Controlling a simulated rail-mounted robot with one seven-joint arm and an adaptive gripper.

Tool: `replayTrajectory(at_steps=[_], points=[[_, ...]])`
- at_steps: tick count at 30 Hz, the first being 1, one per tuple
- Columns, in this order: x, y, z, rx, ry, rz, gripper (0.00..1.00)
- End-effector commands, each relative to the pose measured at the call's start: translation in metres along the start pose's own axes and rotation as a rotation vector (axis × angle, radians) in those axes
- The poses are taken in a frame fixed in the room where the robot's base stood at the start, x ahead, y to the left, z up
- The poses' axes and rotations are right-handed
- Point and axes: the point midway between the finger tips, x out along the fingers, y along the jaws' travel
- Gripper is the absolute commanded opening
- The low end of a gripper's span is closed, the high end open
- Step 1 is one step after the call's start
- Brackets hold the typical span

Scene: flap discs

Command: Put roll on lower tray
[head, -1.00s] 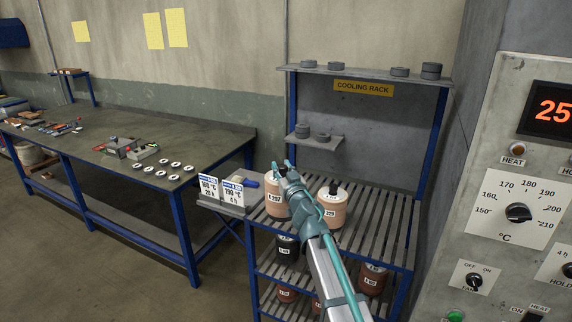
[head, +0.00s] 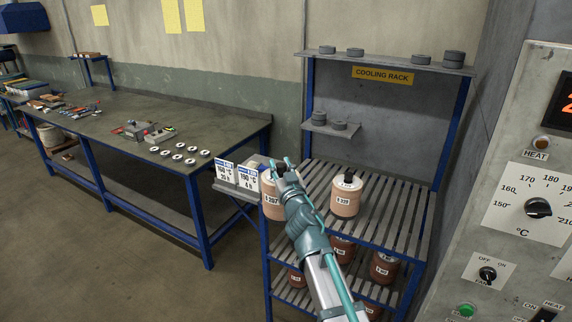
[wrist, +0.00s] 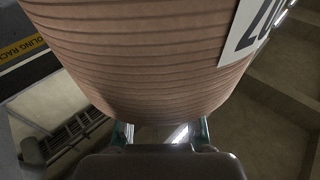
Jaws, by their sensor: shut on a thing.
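A tan ribbed roll labelled 207 (head: 272,198) is held at the left front of the cooling rack's slatted upper tray (head: 392,213). It fills the top of the wrist view (wrist: 150,60), its white label at the right. My gripper (head: 283,166) is shut on this roll at its top; the fingers (wrist: 160,133) show just beneath it in the wrist view. I cannot tell whether the roll touches the tray. A second tan roll (head: 346,199) with a dark top stands on the upper tray to its right. The lower tray (head: 398,298) carries several darker rolls, partly hidden by my arm.
White temperature cards (head: 236,178) stand on a small side shelf left of the held roll. A workbench (head: 100,125) with tools and white discs is at the left. A control panel (head: 530,200) stands close at the right. Grey discs sit on the rack's top shelf (head: 440,68).

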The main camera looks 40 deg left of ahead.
Motion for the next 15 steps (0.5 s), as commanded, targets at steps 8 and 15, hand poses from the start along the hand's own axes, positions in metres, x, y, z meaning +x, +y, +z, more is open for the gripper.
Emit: replayTrajectory(at_steps=[8,15], points=[[-0.023,-0.023,-0.008,0.001,0.004,-0.004,0.00],[-0.041,-0.042,-0.013,0.001,0.005,-0.004,0.00]])
